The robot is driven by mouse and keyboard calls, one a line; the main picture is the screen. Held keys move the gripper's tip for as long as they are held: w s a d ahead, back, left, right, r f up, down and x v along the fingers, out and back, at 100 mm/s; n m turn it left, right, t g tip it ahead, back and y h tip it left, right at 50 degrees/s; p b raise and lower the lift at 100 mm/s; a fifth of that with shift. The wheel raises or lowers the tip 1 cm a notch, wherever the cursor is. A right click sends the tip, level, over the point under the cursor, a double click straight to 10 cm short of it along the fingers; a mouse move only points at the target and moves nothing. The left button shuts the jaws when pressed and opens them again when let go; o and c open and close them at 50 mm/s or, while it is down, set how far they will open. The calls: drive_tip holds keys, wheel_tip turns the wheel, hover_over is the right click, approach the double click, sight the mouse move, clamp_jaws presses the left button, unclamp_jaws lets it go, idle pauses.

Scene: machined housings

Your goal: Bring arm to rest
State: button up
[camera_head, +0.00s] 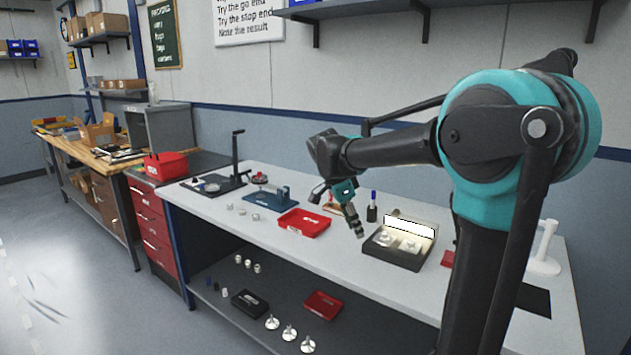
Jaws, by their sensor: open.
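My arm rises at the right of the view, with its teal joint high and its dark forearm reaching left over the white workbench (240,178). My gripper (340,214) hangs at the end of the forearm above the bench, between a red tray (303,223) and a dark open box (397,254). It points down, with its fingers apart and nothing seen between them. The fingertips are small in the view, and I cannot tell their exact height above the bench.
Small metal parts (242,210), a blue fixture (268,199) and a black stand (238,160) are on the bench's left. A pen holder (372,212) stands behind the gripper. A white stand (545,250) is at the right. The lower shelf (265,293) holds several parts and trays.

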drive_tip(key=s+d+f+n+t+y, duration=0.1)
drive_tip(key=s+d+f+n+y, duration=0.1)
drive_tip(key=s+d+f+n, duration=0.2)
drive_tip(key=s+d+f+n+t+y, duration=0.2)
drive_tip(key=s+d+f+n, duration=0.2)
drive_tip(key=s+f+n, duration=0.7)
drive_tip(key=s+f, duration=0.5)
drive_tip(key=shift+d, duration=0.15)
